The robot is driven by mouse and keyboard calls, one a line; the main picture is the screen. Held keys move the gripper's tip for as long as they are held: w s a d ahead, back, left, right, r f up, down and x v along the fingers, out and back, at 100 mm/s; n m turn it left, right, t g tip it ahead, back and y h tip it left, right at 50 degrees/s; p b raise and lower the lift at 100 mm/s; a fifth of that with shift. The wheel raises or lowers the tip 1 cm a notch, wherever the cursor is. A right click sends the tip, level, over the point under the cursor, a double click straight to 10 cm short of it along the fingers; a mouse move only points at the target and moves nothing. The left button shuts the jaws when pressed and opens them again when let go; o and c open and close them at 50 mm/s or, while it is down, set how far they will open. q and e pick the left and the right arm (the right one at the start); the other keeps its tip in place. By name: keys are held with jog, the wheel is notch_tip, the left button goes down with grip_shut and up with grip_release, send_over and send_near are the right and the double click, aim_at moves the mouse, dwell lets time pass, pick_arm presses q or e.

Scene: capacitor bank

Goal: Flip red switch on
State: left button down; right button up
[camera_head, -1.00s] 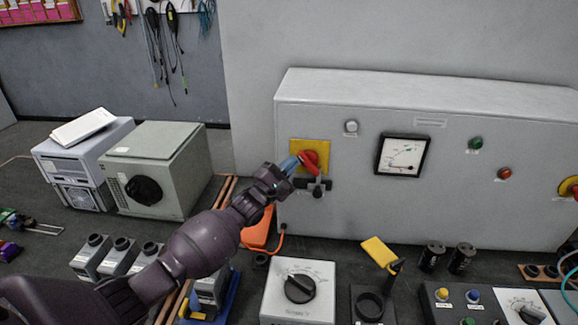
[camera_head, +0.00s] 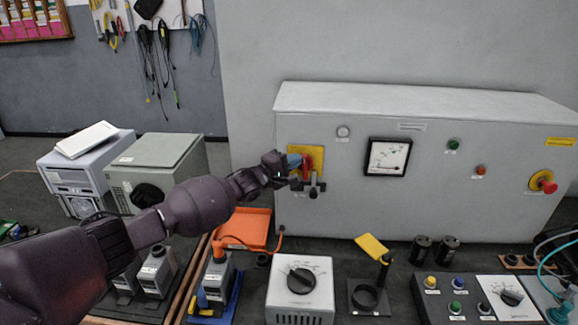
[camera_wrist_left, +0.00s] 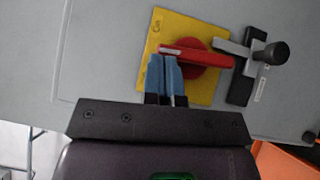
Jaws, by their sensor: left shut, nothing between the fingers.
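The red switch (camera_head: 310,162) is a rotary handle on a yellow plate (camera_head: 299,151) at the left of the grey cabinet front. The handle now stands about upright on the plate. In the left wrist view the red handle (camera_wrist_left: 205,54) lies across the yellow plate (camera_wrist_left: 190,24). My left gripper (camera_head: 295,162) is shut and empty, coming in from the left. Its blue fingertips (camera_wrist_left: 165,62) are at the handle's outer end, seemingly touching it. They hide part of the plate and handle. My right gripper is not in view.
A black lever (camera_head: 314,187) sits just below the plate. A meter (camera_head: 388,157), green lamp (camera_head: 453,144) and red emergency button (camera_head: 548,186) are further right on the cabinet. An orange tray (camera_head: 247,226) and a dial box (camera_head: 300,285) stand on the bench below.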

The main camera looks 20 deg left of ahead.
pick_arm(q)
jog(key=shift+w+d+r+b, duration=0.15)
jog(key=shift+d+r+b, duration=0.05)
jog(key=shift+d, duration=0.35)
jog(key=shift+w+d+r+b, duration=0.2)
jog(key=shift+d+b, duration=0.05)
jog(key=shift+d, duration=0.35)
jog(key=shift+w+d+r+b, duration=0.15)
jog(key=shift+d+r+b, duration=0.05)
jog(key=shift+d, duration=0.35)
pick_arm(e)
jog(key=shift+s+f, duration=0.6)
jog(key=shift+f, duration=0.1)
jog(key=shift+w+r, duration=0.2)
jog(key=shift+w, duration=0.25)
